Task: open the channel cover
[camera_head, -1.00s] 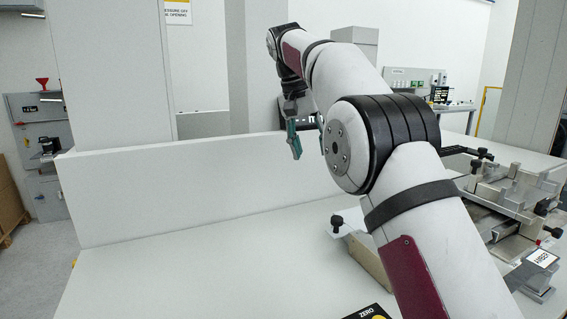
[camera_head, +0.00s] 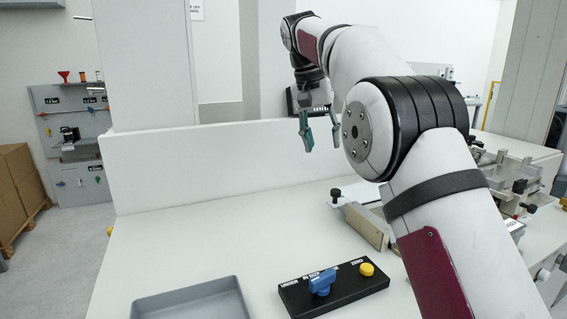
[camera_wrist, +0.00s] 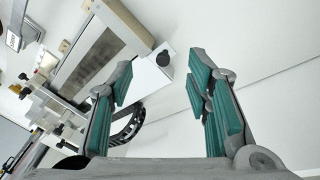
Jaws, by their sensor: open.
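My gripper (camera_head: 320,132) is open and empty, held up in front of the low white back wall. Its teal fingers also show spread apart in the wrist view (camera_wrist: 160,85). A channel-like fixture with a grey plate (camera_wrist: 100,62) and a pale frame lies at upper left in the wrist view, apart from the fingers. A black knob (camera_wrist: 165,57) stands at its end. In the head view a beige bar (camera_head: 368,226) with a black knob (camera_head: 336,194) lies right of centre, partly hidden by my arm. I cannot tell for sure which part is the channel cover.
A black control box (camera_head: 296,298) with a blue knob and yellow button sits at front centre. A grey tray (camera_head: 232,284) is left of it. A metal fixture (camera_head: 515,180) stands at right behind my arm. The white table is clear at left centre.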

